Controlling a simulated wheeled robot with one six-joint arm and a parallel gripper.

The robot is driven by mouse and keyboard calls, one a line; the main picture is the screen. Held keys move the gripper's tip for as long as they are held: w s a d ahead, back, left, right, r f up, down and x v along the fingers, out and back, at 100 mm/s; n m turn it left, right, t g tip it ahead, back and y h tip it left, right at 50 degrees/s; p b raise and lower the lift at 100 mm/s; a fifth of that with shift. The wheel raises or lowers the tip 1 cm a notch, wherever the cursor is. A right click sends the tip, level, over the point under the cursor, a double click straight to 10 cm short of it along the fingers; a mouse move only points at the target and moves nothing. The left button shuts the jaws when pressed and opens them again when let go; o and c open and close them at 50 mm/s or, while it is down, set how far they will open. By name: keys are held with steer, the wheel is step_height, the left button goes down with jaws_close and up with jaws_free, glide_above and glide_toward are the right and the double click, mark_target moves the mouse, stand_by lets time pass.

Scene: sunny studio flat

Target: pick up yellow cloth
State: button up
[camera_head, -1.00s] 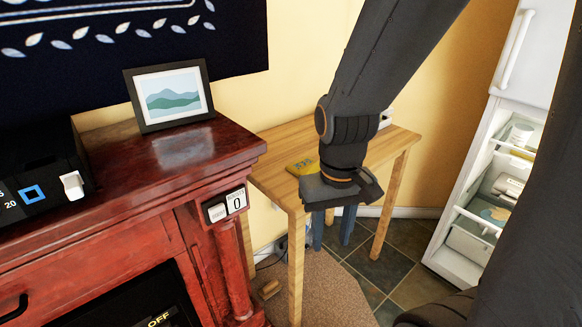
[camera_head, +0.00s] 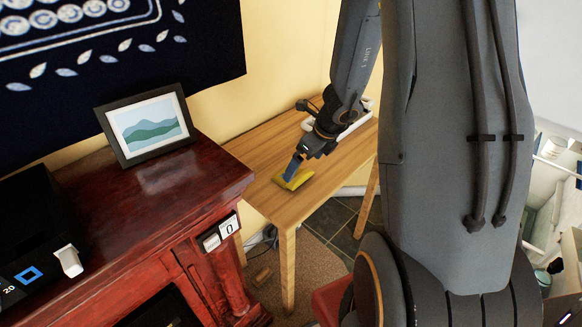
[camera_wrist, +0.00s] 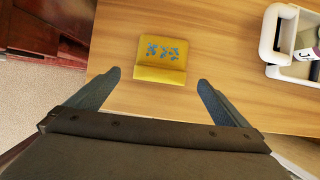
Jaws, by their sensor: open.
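The yellow cloth (camera_head: 295,179) lies on the light wooden table (camera_head: 279,205), near its front left part. In the wrist view the cloth (camera_wrist: 161,60) looks folded, with a blue pattern on its upper part. My gripper (camera_head: 290,176) is at the cloth in the head view, partly covering it. In the wrist view my gripper (camera_wrist: 155,83) has its two fingers spread wide, with the cloth between and just beyond the fingertips. Nothing is held. I cannot tell whether a fingertip touches the cloth.
A white tray-like holder (camera_wrist: 287,70) stands on the table, right of the cloth in the wrist view. A dark red mantel (camera_head: 150,200) with a framed picture (camera_head: 149,127) stands left of the table. Bare tabletop surrounds the cloth.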

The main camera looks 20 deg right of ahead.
mark_target(300, 177)
steer(key=shift+b+x, duration=0.3)
steer(key=shift+x, duration=0.75)
steer(key=shift+w+x, duration=0.15)
steer(key=shift+x, duration=1.15)
steer(key=shift+w+x, duration=0.2)
steer(key=shift+x, duration=1.15)
steer(key=shift+r, duration=0.2)
steer(key=c, duration=0.9)
